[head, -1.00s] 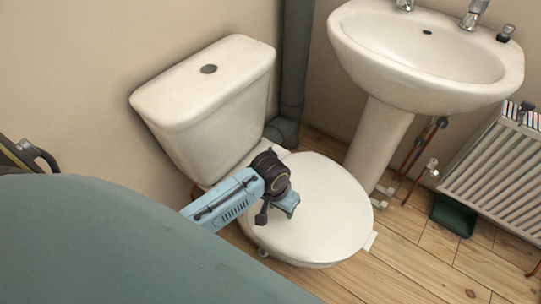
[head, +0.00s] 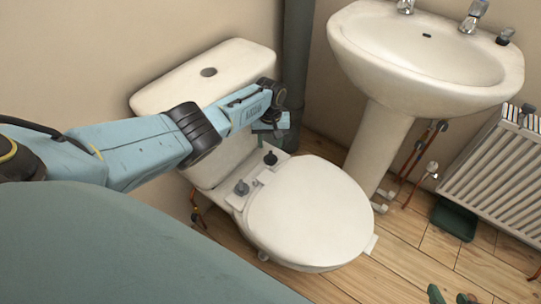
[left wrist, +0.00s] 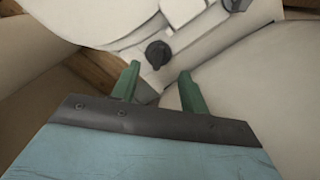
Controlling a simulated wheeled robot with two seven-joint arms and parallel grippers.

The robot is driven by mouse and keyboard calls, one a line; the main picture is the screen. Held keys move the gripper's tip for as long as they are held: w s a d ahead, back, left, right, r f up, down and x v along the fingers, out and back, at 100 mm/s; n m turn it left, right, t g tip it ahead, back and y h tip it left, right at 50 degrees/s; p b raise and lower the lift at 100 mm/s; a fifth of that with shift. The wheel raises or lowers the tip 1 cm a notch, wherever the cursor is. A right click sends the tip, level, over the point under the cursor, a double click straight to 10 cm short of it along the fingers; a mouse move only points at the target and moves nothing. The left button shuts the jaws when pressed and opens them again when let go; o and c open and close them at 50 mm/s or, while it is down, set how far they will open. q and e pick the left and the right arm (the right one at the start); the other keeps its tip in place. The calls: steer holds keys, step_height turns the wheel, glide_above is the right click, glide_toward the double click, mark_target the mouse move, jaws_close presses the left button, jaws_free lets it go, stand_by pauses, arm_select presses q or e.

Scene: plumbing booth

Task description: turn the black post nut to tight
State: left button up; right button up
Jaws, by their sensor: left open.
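Two black post nuts stand on the white hinge strip behind the toilet lid (head: 310,210) in the head view. One (head: 270,158) is farther back, and the other (head: 241,188) is nearer. My left gripper (head: 274,131) is above the farther nut, beside the cistern. In the left wrist view its green fingers (left wrist: 158,84) are open and empty, with a black nut (left wrist: 158,54) just beyond the gap between them. The second nut (left wrist: 236,4) is at the top edge.
The cistern (head: 175,95) and grey soil pipe (head: 295,60) stand close to my left gripper. The basin (head: 425,60) and its pedestal are to the right, with a radiator (head: 500,165) beyond.

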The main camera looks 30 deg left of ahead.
mark_target(270, 158)
arm_select(q)
step_height(270, 158, down, 3)
steer(key=shift+f+b, duration=0.15)
steer(key=shift+b, duration=1)
step_height(270, 158, down, 4)
steer(key=b, duration=0.3)
steer(key=shift+r, duration=0.25)
steer(key=shift+f, duration=0.25)
arm_select(e)
steer(key=w+a+r+t+y, duration=0.1)
steer(key=a+r+t+y, duration=0.1)
steer(key=r+t, duration=0.5)
steer(key=w+a+r+t+y, duration=0.2)
steer(key=r+t, duration=0.5)
steer(key=r, duration=0.4)
steer(key=shift+a+r+n+y, duration=0.2)
steer(key=shift+r+n+y, duration=0.1)
steer(key=shift+r+y, duration=0.15)
arm_select(q)
steer(key=shift+c, duration=0.3)
jaws_close()
